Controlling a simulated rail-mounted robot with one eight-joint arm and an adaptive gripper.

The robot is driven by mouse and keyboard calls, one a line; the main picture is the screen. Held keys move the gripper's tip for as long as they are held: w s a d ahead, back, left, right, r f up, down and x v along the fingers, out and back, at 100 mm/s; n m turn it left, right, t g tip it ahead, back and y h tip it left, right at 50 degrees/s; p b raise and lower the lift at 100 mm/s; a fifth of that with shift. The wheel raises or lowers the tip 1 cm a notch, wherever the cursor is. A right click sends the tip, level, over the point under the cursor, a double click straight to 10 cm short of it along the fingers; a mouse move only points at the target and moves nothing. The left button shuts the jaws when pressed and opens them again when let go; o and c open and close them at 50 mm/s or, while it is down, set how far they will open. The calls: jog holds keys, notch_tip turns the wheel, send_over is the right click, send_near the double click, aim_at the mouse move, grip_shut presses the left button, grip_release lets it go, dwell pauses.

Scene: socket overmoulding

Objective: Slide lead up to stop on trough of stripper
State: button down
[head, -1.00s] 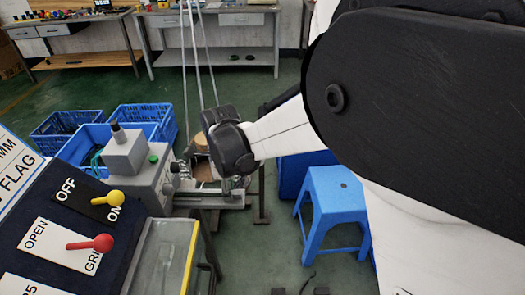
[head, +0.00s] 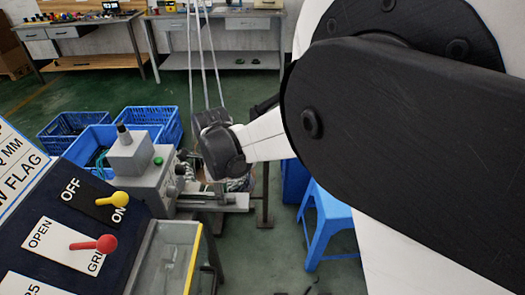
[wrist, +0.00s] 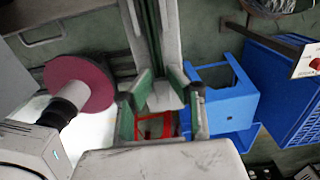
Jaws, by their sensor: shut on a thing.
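The grey stripper (head: 139,162) stands left of centre in the head view. Its narrow grey trough (head: 212,203) runs out to the right from its front. My gripper (head: 232,186) is low over the trough, near the stripper's front, and partly hidden by my dark wrist. In the wrist view my gripper (wrist: 160,98) has its green-edged fingers at the middle. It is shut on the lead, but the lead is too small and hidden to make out. I cannot tell whether its end touches the stop.
A panel with a yellow lever (head: 119,198) and a red lever (head: 106,243) is at the left. Blue crates (head: 150,118) stand behind the stripper. A blue stool (head: 332,218) is to the right. A maroon disc (wrist: 80,84) shows in the wrist view.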

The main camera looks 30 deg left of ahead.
jog(key=shift+s+a, duration=0.35)
jog(key=shift+a, duration=0.45)
jog(key=c, duration=1.6)
grip_release()
jog(key=shift+o, duration=0.2)
